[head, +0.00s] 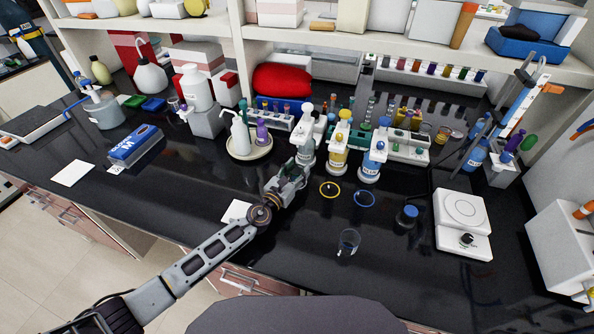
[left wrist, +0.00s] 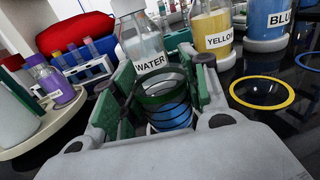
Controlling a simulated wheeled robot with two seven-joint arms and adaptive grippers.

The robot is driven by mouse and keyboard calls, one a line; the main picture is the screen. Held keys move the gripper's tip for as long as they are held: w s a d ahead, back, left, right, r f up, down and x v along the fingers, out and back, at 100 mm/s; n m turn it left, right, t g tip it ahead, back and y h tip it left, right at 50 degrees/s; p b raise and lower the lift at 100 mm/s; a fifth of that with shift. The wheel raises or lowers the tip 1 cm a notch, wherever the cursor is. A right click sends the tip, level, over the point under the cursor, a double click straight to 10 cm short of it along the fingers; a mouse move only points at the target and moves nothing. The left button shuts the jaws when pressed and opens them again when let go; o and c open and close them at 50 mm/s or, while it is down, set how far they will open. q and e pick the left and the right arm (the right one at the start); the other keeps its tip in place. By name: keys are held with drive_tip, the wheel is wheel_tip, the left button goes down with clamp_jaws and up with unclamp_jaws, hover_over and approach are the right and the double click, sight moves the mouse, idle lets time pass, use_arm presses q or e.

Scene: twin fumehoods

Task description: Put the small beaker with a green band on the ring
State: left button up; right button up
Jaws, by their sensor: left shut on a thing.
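The small beaker with a green band (left wrist: 165,97) is between the fingers of my left gripper (left wrist: 167,84) in the left wrist view. The gripper is shut on it, and its lower part looks bluish. In the head view my left gripper (head: 293,174) is low over the black bench, just in front of the water bottle (head: 306,150), and hides the beaker. A yellow ring (head: 330,182) lies on the bench to the right of the gripper. A blue ring (head: 364,206) lies further right. Both rings look empty. I cannot tell whether the beaker touches the bench. My right gripper is not in view.
The yellow bottle (head: 339,153) and blue bottle (head: 374,158) stand behind the rings. A clear beaker (head: 348,242) stands nearer me. A tray with bottles (head: 234,153) is left of the gripper. A blue-capped jar (head: 408,214) and white scale (head: 461,212) stand right.

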use_arm(q)
drive_tip(key=o, duration=1)
drive_tip(key=shift+f, duration=0.1)
drive_tip(key=shift+o, duration=0.2)
drive_tip(key=shift+r, duration=0.2)
drive_tip(key=shift+b+v, duration=0.4)
drive_tip(key=shift+v, duration=5.6)
